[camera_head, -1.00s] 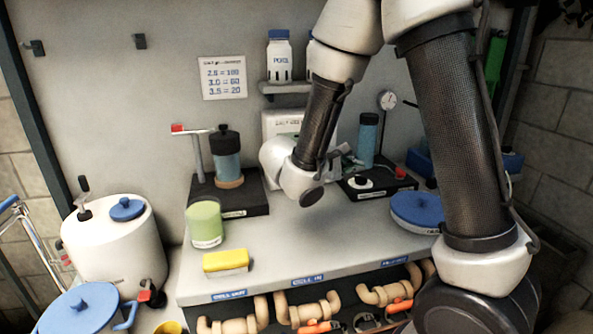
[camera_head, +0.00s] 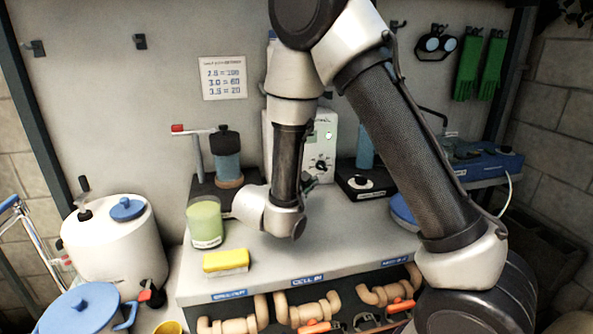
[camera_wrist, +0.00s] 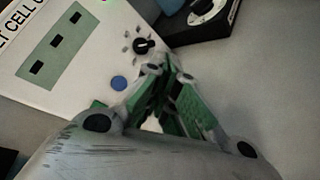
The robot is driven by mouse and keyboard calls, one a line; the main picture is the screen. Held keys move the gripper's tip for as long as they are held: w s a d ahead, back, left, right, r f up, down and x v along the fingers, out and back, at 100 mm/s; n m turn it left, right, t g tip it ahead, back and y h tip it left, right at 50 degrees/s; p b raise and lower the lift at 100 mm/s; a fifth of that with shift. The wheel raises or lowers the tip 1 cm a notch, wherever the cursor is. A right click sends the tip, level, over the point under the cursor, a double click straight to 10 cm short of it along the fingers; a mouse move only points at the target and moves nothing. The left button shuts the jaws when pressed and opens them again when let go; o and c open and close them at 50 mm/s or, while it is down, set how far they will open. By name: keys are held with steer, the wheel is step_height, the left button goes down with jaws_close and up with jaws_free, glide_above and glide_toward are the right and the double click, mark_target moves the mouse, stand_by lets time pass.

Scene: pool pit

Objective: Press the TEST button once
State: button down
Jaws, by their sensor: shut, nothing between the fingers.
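The white control box (camera_head: 314,127) stands at the back of the bench, partly hidden by my arm. No TEST lettering is readable on or beside the button. My gripper (camera_wrist: 172,70) is shut and empty, its tips in front of the box's edge, right of the blue button in the picture. In the head view my arm hides most of the gripper.
A black unit with a white dial (camera_head: 361,182) stands right of the box. A green cup (camera_head: 205,224) and a yellow sponge (camera_head: 226,261) sit at the bench's front left. A blue bottle in a holder (camera_head: 227,160) is left of my wrist. The front middle is clear.

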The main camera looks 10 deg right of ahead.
steer(key=shift+w, duration=3.45)
steer(key=shift+w, duration=0.15)
steer(key=shift+w, duration=0.3)
steer(key=shift+w, duration=0.45)
steer(key=shift+s, duration=0.9)
steer(key=shift+s, duration=0.1)
steer(key=shift+s, duration=2.4)
